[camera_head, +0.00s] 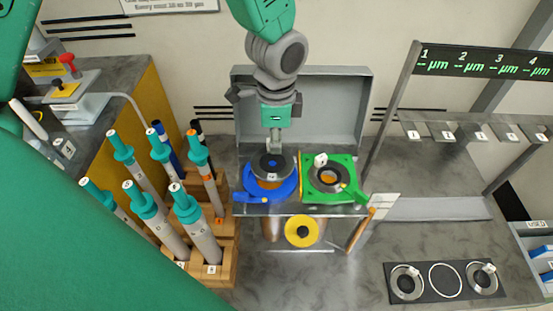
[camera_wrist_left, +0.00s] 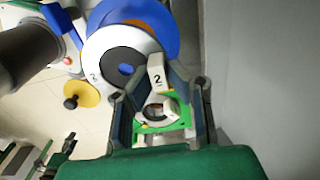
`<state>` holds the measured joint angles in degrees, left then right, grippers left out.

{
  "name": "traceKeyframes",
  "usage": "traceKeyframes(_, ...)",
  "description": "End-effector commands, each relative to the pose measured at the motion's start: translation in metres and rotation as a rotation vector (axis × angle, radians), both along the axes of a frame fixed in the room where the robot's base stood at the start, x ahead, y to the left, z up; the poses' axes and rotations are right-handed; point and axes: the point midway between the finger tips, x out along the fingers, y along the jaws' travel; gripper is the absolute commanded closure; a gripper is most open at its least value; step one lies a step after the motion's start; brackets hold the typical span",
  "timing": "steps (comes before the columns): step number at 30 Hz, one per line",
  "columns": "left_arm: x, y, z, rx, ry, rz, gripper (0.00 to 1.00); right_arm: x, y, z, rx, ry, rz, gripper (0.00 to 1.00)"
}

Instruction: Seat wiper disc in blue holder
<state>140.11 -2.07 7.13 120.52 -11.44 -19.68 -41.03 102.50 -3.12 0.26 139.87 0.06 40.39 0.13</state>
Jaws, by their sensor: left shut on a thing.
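My left gripper (camera_head: 274,147) is shut on the tab (camera_wrist_left: 157,76) of a wiper disc, marked 2. The wiper disc (camera_head: 260,164) has a pale rim and a dark ring, with blue showing through its centre hole. It is over the blue holder (camera_head: 262,192), set a little toward the back of it in the head view. In the left wrist view the disc (camera_wrist_left: 98,50) overlaps the blue holder (camera_wrist_left: 160,16) off-centre. I cannot tell whether they touch. My right gripper is not in view.
A green holder (camera_head: 345,167) with a ring and white tab stands right beside the blue one. A yellow disc (camera_head: 291,231) is in front. A wooden rack (camera_head: 227,262) of several capped rods stands left. A dark mat (camera_head: 424,291) with rings lies front right.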

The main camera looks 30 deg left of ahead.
Motion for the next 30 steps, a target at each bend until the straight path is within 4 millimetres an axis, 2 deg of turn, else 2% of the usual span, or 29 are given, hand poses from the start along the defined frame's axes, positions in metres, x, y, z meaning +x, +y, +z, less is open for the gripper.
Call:
traceKeyframes(1, 0.0, 0.001, -0.008, -0.001, 0.0, 0.001, 1.0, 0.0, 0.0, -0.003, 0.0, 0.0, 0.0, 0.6)
traceKeyframes(7, 0.0, 0.005, -0.024, -0.004, 0.001, 0.001, 1.0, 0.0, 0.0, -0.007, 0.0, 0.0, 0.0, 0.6)
traceKeyframes(12, 0.0, 0.004, -0.048, -0.004, 0.0, 0.0, 1.0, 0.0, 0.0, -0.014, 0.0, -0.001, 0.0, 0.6)
traceKeyframes(19, 0.0, 0.002, -0.051, -0.002, 0.001, 0.0, 1.0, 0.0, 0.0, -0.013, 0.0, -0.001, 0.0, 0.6)
traceKeyframes(20, 0.0, 0.002, -0.051, -0.002, 0.001, 0.0, 0.77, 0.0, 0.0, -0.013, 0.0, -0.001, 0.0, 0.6)
traceKeyframes(21, 0.0, 0.002, -0.051, -0.002, 0.001, 0.0, 0.67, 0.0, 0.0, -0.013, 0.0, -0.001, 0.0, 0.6)
traceKeyframes(30, 0.0, 0.003, -0.049, -0.003, -0.001, 0.001, 0.67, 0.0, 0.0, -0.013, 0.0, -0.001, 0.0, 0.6)
